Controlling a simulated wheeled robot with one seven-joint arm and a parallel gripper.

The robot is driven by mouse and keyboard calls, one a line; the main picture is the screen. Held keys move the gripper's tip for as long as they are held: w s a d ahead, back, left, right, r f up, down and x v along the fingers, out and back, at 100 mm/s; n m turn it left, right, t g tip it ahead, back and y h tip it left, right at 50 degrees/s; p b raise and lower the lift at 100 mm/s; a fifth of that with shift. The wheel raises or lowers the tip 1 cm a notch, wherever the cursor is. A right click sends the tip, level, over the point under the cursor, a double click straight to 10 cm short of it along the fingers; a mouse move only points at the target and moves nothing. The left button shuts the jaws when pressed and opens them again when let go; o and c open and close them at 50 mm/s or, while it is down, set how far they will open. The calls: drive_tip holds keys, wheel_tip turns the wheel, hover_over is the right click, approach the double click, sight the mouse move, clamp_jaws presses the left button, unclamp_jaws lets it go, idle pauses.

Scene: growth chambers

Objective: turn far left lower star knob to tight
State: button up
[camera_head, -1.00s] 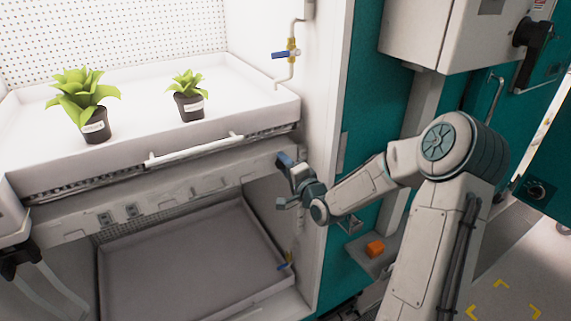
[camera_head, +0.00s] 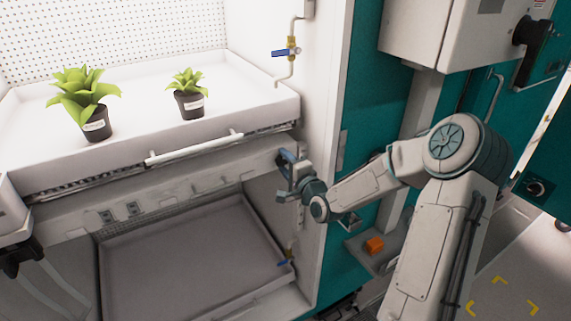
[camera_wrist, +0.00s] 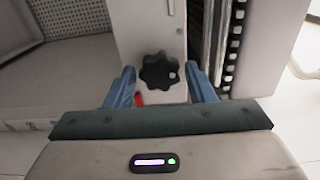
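A black star knob (camera_wrist: 159,71) shows in the wrist view on a pale upright panel, ahead of my gripper (camera_wrist: 162,85) and between the lines of its two blue fingers. The fingers are spread apart. The knob appears slightly beyond the fingertips, and I cannot tell whether they touch it. In the head view my gripper (camera_head: 286,178) is at the right end of the beam below the upper tray, and the knob there is hidden or too small to make out.
The upper tray (camera_head: 225,108) with a white handle holds two potted plants (camera_head: 96,125) (camera_head: 191,104). A lower tray (camera_head: 190,265) lies beneath. Blue-handled valves (camera_head: 286,53) (camera_head: 287,262) are on the side wall. In the wrist view a slotted rail (camera_wrist: 234,45) stands right of the knob.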

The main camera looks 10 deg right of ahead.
drive_tip(key=shift+o, duration=0.5)
drive_tip(key=shift+s+d, duration=0.15)
drive_tip(key=shift+s, duration=0.1)
drive_tip(key=b+v, duration=0.1)
drive_tip(key=v, duration=1.2)
drive_tip(key=shift+s, duration=0.15)
